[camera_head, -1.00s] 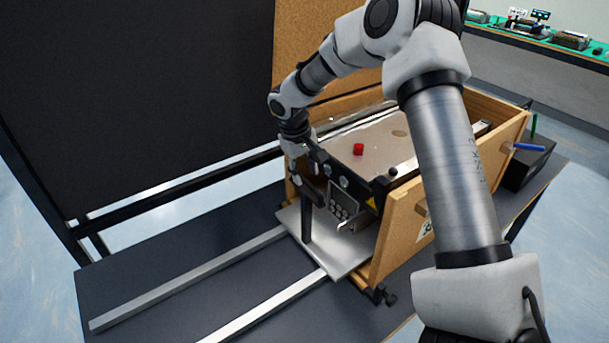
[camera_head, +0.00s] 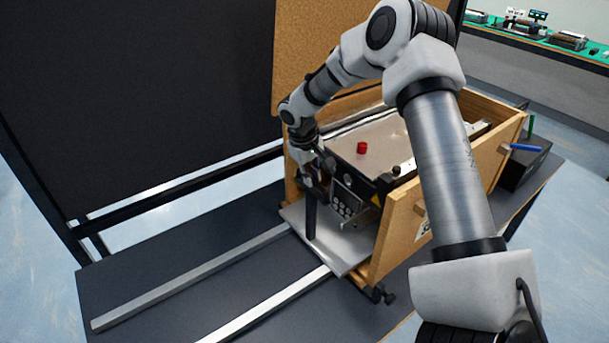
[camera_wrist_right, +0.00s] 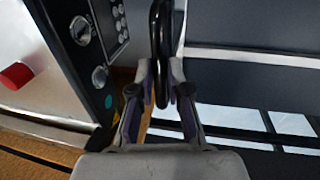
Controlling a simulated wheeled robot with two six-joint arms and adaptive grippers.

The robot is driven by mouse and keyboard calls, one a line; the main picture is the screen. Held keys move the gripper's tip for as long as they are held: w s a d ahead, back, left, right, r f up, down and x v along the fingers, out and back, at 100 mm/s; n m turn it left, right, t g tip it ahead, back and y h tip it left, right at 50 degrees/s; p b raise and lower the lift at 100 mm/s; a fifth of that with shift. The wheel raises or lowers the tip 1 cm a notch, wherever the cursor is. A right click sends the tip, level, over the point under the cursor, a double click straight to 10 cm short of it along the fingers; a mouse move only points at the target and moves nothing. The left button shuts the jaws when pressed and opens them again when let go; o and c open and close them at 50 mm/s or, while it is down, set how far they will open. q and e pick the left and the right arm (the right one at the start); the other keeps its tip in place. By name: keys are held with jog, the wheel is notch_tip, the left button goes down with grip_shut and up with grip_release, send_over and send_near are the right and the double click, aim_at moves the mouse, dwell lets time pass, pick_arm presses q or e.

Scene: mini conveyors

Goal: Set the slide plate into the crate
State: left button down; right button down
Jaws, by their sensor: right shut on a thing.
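The slide plate (camera_head: 347,246) is a flat silver sheet lying at the open front of the wooden crate (camera_head: 397,232), its front part sticking out over the inner ends of two rails. A black upright handle (camera_head: 311,219) stands at the plate's front edge. My right gripper (camera_head: 312,188) is shut on this handle; the wrist view shows the black loop (camera_wrist_right: 162,45) between its fingers. The mini conveyor (camera_head: 382,140), with a red knob and a front control panel, sits above the plate, mostly inside the crate. My left gripper is not in view.
Two silver rails (camera_head: 266,306) run across the dark table (camera_head: 150,272) toward the crate. A tan board (camera_head: 310,45) stands at the crate's back left. A black box (camera_head: 526,163) with blue and green handles is right of the crate. The table's left part is clear.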

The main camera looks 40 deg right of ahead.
jog(key=d+p, duration=0.2)
jog(key=d, duration=0.6)
jog(key=shift+s, duration=0.4)
jog(key=c, duration=1.1)
grip_release()
jog(key=shift+a, duration=0.15)
jog(key=shift+c, duration=0.2)
notch_tip(320, 180, up, 12)
jog(key=a, duration=0.2)
jog(key=shift+w+a+f, duration=0.15)
jog(key=shift+w+a, duration=0.05)
